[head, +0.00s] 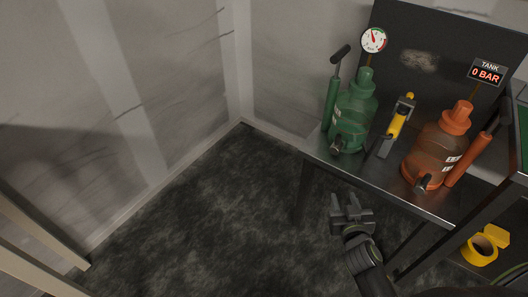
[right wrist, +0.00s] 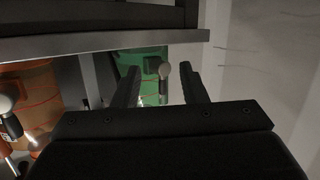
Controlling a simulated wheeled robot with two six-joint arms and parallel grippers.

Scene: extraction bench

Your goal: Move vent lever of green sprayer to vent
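The green sprayer (head: 352,118) stands upright on the back left of the metal bench (head: 392,187), with its pump handle on its left. A small dark lever with a pale tip (head: 336,148) shows low on its front; I cannot read its setting. My right gripper (head: 352,208) is open and empty, in front of the bench and apart from the sprayer. In the right wrist view the green sprayer (right wrist: 151,88) shows beyond the two spread fingers, with a grey lever knob (right wrist: 165,70) between them. My left gripper is not in view.
An orange sprayer (head: 430,152) stands right of the green one, with a yellow-and-grey tool (head: 396,126) between them. A gauge (head: 374,40) and a "0 BAR" tank display (head: 487,73) are behind. A yellow container (head: 484,246) sits below at right. The floor at left is clear.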

